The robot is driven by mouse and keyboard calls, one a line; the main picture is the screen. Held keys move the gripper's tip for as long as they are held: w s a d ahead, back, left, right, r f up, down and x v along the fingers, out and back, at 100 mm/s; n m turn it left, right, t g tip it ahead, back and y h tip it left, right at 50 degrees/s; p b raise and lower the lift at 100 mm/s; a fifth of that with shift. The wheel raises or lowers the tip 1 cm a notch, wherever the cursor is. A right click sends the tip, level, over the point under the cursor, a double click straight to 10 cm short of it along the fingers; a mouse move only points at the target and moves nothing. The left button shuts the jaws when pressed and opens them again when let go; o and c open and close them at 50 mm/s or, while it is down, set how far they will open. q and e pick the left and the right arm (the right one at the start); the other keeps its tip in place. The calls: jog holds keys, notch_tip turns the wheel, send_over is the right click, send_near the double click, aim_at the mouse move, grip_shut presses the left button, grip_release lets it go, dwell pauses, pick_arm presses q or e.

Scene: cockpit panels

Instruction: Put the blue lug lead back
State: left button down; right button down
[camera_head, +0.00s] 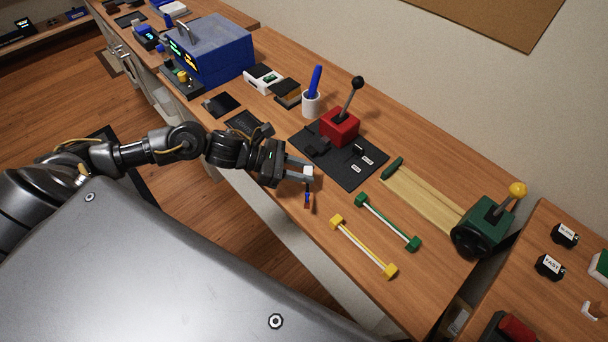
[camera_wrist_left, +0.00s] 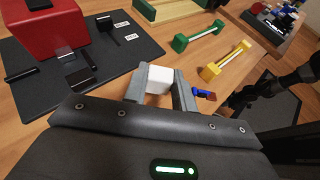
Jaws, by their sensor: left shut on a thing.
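My left gripper (camera_head: 306,173) is shut on a small white block, which shows between its fingers in the left wrist view (camera_wrist_left: 158,80). It is above the bench, beside the black mat's near edge. A small blue piece with a reddish-brown end (camera_head: 308,198) shows just below the fingertips; in the left wrist view this blue piece (camera_wrist_left: 203,94) is just outside the right finger. I cannot tell whether it joins the white block, hangs, or touches the bench. The black mat (camera_head: 348,183) carries a red box (camera_head: 340,127) with a black lever and small labelled black parts. My right gripper is not in view.
A green-ended bar (camera_head: 388,222) and a yellow-ended bar (camera_head: 362,247) lie on the bench right of the gripper. A green block with a yellow-knobbed lever (camera_head: 486,222) stands farther right. A white cup (camera_head: 311,103) and a blue box (camera_head: 212,50) stand behind.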

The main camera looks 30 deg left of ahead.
aim_at(304, 186)
pick_arm(q)
jog(key=shift+w+d+f, duration=0.1)
jog(key=shift+w+f, duration=0.1)
jog(key=shift+f, duration=0.05)
notch_tip(304, 186, down, 2)
jog(key=shift+w+f+p, duration=0.1)
jog(key=shift+f+p, duration=0.05)
jog(key=shift+p, duration=0.55)
jog(key=shift+f, duration=0.45)
jog(key=shift+f+b, duration=0.3)
jog(key=shift+b, duration=0.1)
jog(key=c, duration=1.1)
grip_release()
jog(key=shift+r, duration=0.1)
jog(key=shift+c, duration=0.2)
